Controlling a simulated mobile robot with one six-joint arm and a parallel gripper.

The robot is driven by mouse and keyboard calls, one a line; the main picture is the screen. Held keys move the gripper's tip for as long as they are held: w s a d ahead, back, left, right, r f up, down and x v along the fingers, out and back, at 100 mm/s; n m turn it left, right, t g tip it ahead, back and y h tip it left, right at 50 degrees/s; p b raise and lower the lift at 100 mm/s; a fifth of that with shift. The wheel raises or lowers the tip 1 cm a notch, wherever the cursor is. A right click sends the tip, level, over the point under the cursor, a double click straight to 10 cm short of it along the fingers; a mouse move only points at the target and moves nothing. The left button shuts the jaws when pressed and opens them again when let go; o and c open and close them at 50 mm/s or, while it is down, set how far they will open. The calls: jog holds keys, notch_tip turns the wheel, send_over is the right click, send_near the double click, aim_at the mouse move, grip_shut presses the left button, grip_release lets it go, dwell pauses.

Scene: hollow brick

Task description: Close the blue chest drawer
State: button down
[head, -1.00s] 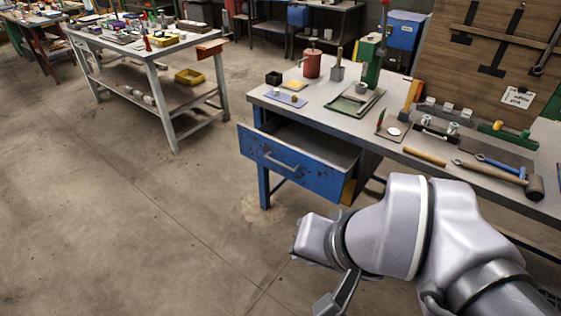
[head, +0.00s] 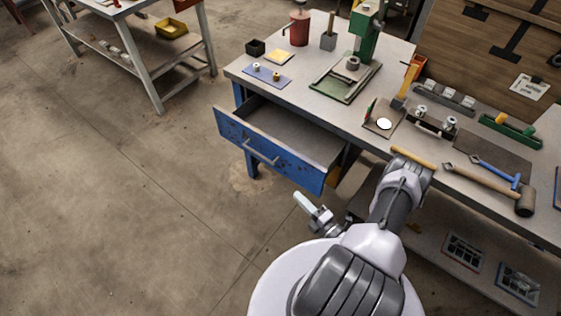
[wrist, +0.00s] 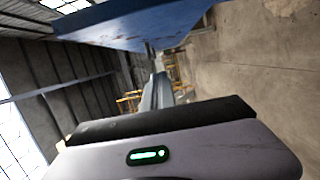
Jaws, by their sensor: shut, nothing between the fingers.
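The blue drawer (head: 270,150) under the workbench is pulled out, with its inside showing and a grey bar handle (head: 261,152) on its front. The front panel is chipped and worn. My gripper (head: 303,201) is shut and empty, in front of the drawer's right end and apart from it in the head view. In the wrist view a large blue surface (wrist: 130,25), likely the drawer, fills the top, with the gripper's fingers (wrist: 158,92) below it. The exact gap between them cannot be told.
The workbench top (head: 320,78) holds a red can (head: 299,29), a green press (head: 365,35), a hammer (head: 500,186) and other tools. A second table (head: 150,62) stands at the upper left. The floor left of the drawer is clear.

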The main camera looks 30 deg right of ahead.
jog(key=w+b, duration=0.1)
jog(key=w, duration=0.2)
jog(key=w+d+b, duration=0.1)
jog(key=w, duration=0.3)
jog(key=w+d+b, duration=0.1)
jog(key=w, duration=0.3)
jog(key=shift+d+b, duration=0.25)
jog(key=shift+b, duration=0.1)
jog(key=shift+s+d, duration=0.1)
